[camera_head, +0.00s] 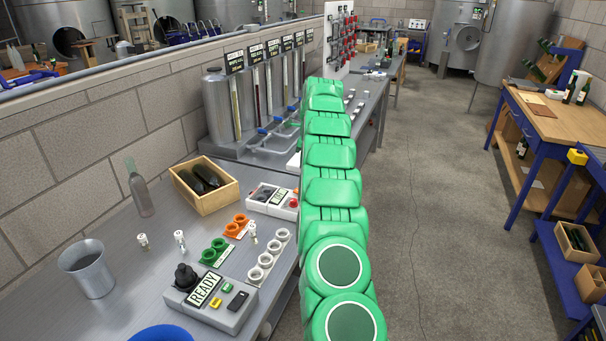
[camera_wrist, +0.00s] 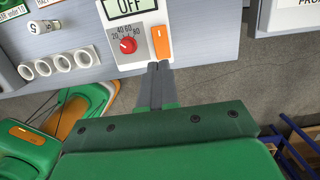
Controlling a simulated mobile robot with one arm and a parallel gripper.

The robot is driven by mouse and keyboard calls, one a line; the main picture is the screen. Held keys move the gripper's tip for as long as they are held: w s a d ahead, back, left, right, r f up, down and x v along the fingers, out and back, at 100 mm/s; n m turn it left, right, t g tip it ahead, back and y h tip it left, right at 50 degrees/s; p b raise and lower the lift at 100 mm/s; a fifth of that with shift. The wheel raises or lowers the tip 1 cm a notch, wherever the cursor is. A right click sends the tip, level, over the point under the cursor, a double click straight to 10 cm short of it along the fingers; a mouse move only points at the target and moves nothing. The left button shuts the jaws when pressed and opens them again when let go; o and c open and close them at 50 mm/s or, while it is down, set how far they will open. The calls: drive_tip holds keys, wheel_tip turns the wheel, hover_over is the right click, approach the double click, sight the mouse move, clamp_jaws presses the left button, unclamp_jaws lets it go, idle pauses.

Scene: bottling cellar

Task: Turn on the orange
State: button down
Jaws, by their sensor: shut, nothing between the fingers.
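In the wrist view an orange rocker switch (camera_wrist: 160,43) sits on a white panel. Beside it are a red dial knob (camera_wrist: 128,45) with a numbered scale and a display (camera_wrist: 130,7) that reads OFF. My gripper (camera_wrist: 160,68) is shut and empty. Its dark fingertips show just below the orange switch, near the panel's lower edge; I cannot tell whether they touch it. In the head view my green arm hides the gripper, and I cannot make out the orange switch there.
On the bench are a READY box (camera_head: 212,300), a wooden crate (camera_head: 222,200) with dark bottles, a grey bottle (camera_head: 140,193), a metal cup (camera_head: 88,268) and ring holders (camera_head: 262,262). Metal tanks (camera_head: 222,105) stand behind. Right of the bench, the floor (camera_head: 440,200) is clear.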

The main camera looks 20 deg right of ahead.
sight(297, 190)
drive_tip(key=shift+s+d+r, duration=0.15)
drive_tip(key=shift+r, duration=0.9)
drive_tip(key=shift+s+d+r, duration=0.1)
drive_tip(key=shift+r, duration=0.9)
drive_tip(key=shift+w, duration=0.1)
drive_tip(key=shift+w+a, duration=0.35)
drive_tip(key=shift+a, duration=0.1)
drive_tip(key=shift+f, duration=0.1)
drive_tip(key=shift+w+a+f, duration=0.25)
drive_tip(key=shift+f, duration=2.05)
drive_tip(key=shift+w+a+f, duration=0.25)
drive_tip(key=shift+w+f, duration=0.05)
drive_tip(key=shift+f, duration=1.95)
drive_tip(key=shift+w+a+f, duration=0.25)
drive_tip(key=shift+f, duration=2.05)
